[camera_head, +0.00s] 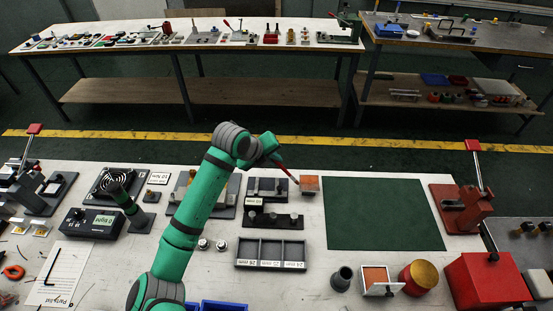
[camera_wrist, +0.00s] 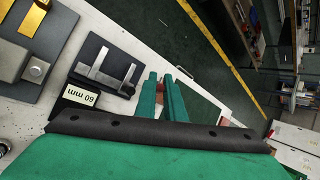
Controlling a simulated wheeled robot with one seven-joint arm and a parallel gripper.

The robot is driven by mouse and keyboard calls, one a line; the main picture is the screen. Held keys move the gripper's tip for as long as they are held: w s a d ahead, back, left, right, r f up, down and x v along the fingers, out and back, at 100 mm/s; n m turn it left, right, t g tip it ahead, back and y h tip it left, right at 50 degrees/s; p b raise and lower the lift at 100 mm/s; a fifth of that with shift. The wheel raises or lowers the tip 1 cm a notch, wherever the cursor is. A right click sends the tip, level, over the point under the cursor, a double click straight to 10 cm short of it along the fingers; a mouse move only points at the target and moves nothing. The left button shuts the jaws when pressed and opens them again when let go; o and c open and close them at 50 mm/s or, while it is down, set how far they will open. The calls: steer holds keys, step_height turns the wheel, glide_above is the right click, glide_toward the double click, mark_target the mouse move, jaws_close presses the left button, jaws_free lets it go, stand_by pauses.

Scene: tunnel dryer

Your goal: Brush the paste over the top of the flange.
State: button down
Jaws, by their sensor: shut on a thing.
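My gripper (camera_head: 272,156) is shut on a thin red-handled tool (camera_head: 285,170), which looks like the brush. The tool slants down to the right, its lower end at the near left edge of a small block with an orange-red top (camera_head: 310,182), perhaps the flange. I cannot tell whether the tip touches it. In the wrist view my green fingers (camera_wrist: 162,82) point away, with a little red between them; the brush tip is hidden. An open box with orange contents (camera_head: 375,274), perhaps the paste, stands at the front right of the table.
A dark green mat (camera_head: 388,213) lies right of the block. A black three-part tray (camera_head: 270,254) and a dark holder (camera_head: 272,219) are nearer me. A gold-topped red cylinder (camera_head: 420,275) and red clamp (camera_head: 462,207) stand at right. A 60 mm fixture (camera_wrist: 105,74) is left of my fingers.

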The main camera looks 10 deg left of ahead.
steer(key=shift+r, duration=0.1)
steer(key=shift+r, duration=2.95)
steer(key=shift+r, duration=1.5)
